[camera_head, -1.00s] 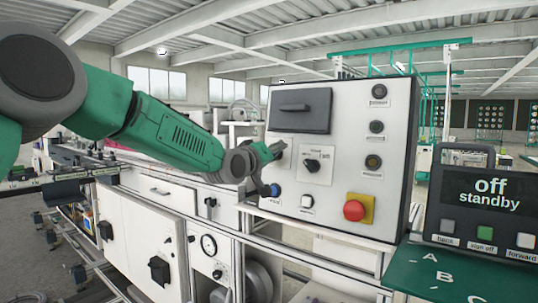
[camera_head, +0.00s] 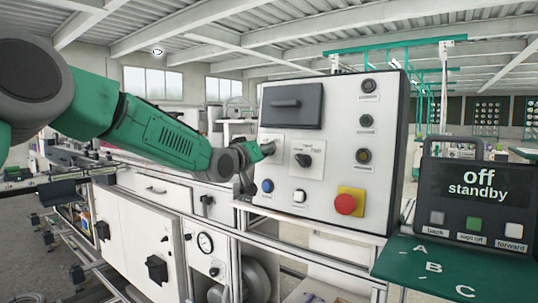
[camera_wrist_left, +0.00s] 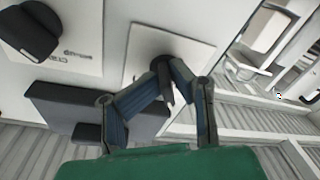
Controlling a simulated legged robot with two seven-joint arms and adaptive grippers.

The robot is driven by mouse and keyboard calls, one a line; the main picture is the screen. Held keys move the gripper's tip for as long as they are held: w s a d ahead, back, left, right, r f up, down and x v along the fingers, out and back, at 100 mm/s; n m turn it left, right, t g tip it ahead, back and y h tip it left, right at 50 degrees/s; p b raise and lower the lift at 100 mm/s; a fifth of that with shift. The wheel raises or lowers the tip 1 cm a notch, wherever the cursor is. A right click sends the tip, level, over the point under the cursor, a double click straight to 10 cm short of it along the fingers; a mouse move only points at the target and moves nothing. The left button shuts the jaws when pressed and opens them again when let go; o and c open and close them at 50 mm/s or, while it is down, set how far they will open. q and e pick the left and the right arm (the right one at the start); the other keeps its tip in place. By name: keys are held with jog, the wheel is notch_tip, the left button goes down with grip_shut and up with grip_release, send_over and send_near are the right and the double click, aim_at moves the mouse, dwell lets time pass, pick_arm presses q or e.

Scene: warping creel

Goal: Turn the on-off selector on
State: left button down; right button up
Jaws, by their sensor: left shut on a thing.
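The on-off selector (camera_wrist_left: 167,92) is a black knob on a white label plate (camera_wrist_left: 196,48) of the control panel. It shows between my fingers in the left wrist view. In the head view my gripper hides most of it. My left gripper (camera_wrist_left: 168,72) is shut on the knob. In the head view the left gripper (camera_head: 262,154) is at the left side of the panel (camera_head: 335,90). The display (camera_head: 480,190) reads "off standby". My right gripper is not in view.
A second black selector (camera_head: 306,159) is just right of my gripper. A blue button (camera_head: 267,186), a white button (camera_head: 299,196) and a red emergency button (camera_head: 345,204) are below. A dark handle block (camera_head: 292,105) is above. A metal rail (camera_head: 300,222) runs under the panel.

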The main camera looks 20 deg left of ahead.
pick_arm(q)
jog(key=m, duration=0.1)
jog(key=a+r+m, duration=0.1)
jog(key=m, duration=0.1)
jog(key=shift+w+h, duration=0.1)
jog(key=shift+h, duration=0.2)
jog(key=m, duration=0.3)
jog(key=shift+h, duration=0.3)
jog(key=m+h+p, duration=0.1)
jog(key=m, duration=0.4)
jog(key=shift+r, duration=0.15)
jog(key=shift+w+m+g+h+p, duration=0.1)
jog(key=shift+m+g+h+p, duration=0.4)
jog(key=shift+m, duration=1.9)
jog(key=c, duration=1.6)
grip_release()
jog(key=shift+c, duration=0.2)
jog(key=shift+f, duration=0.2)
jog(key=shift+f+g, duration=0.25)
jog(key=shift+g, duration=0.05)
